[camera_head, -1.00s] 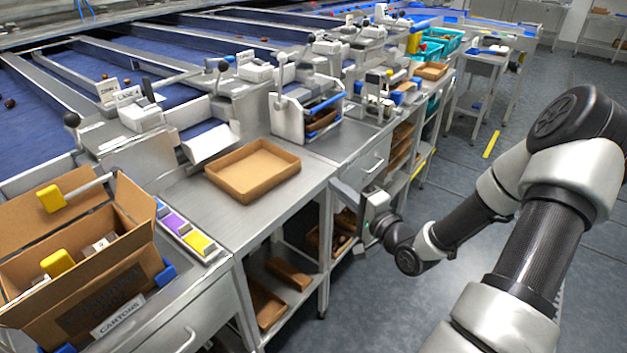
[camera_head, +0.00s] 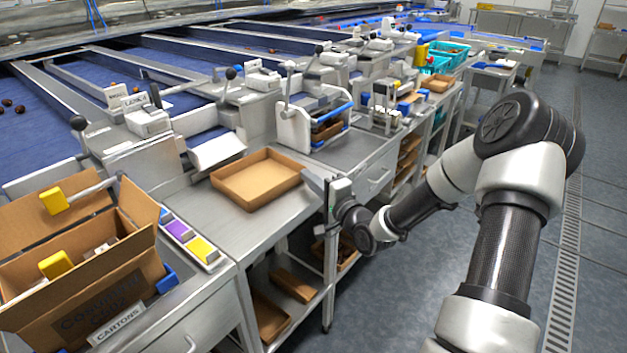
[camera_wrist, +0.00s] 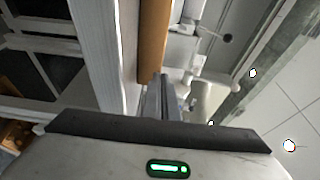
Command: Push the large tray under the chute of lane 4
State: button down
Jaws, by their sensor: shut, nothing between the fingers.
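The large tray (camera_head: 232,193) is a shallow brown tray lying flat on the steel bench, in front of a pale chute lip (camera_head: 216,150). My gripper (camera_head: 312,180) is shut and empty, at the right end of the tray, just above bench height. In the wrist view the shut fingers (camera_wrist: 164,92) point at the tray's brown wall (camera_wrist: 152,42). The tips look very close to it; I cannot tell whether they touch.
A cartons box (camera_head: 110,290) and a strip with coloured blocks (camera_head: 188,240) stand left of the tray. Brown trays (camera_head: 295,284) lie on the shelf below.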

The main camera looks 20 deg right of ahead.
aim_at(294, 176)
jog(key=a, duration=0.1)
jog(key=w+a, duration=0.2)
jog(key=a, duration=0.1)
jog(key=shift+d, duration=0.25)
dwell(0.3)
